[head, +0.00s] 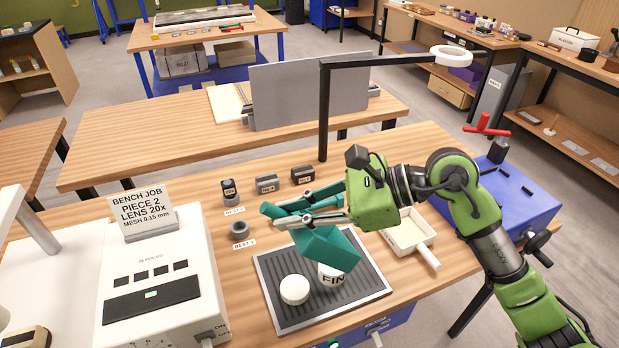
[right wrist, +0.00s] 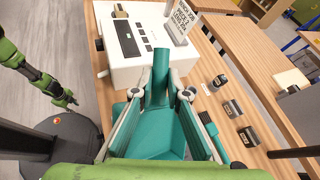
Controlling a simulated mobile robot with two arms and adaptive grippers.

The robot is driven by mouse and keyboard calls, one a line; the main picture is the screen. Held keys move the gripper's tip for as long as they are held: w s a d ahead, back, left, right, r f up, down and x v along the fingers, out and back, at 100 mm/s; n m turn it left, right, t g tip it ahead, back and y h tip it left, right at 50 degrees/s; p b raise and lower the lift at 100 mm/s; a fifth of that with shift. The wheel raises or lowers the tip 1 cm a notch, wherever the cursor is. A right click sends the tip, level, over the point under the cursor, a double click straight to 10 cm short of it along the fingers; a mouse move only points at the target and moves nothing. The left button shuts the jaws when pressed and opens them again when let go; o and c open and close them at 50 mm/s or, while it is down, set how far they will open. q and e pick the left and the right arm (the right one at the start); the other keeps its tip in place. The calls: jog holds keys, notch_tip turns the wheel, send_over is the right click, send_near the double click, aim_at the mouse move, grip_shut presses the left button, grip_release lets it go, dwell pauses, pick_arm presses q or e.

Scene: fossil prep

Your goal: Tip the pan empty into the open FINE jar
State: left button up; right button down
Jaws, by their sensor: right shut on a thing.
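The teal pan (head: 328,248) hangs tilted from my right gripper (head: 282,216), its body above and partly in front of the FINE jar. In the right wrist view the fingers (right wrist: 163,92) are closed on the pan's narrow part, with the teal body (right wrist: 158,138) below. The white FINE jar (head: 331,277) stands on the ribbed grey tray (head: 276,268); its mouth is hidden behind the pan. I cannot see the pan's contents or any falling grains. My left gripper (right wrist: 66,100) is small at the left of the right wrist view, away from the bench.
A white scoop-like tray (head: 405,240) with a handle lies right of the ribbed tray. A white microscope base (head: 150,285) with the bench job card (head: 143,207) stands left. Small dark blocks (head: 267,184) sit behind. A black lamp post (head: 324,115) rises at the back.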

jog(key=s+a+f+n+t+h+b, duration=0.3)
jog(key=a+f+h+b, duration=0.1)
jog(key=f+h, duration=0.2)
jog(key=shift+a+f+h, duration=0.25)
jog(key=shift+a+h, duration=0.15)
jog(key=shift+h, duration=0.1)
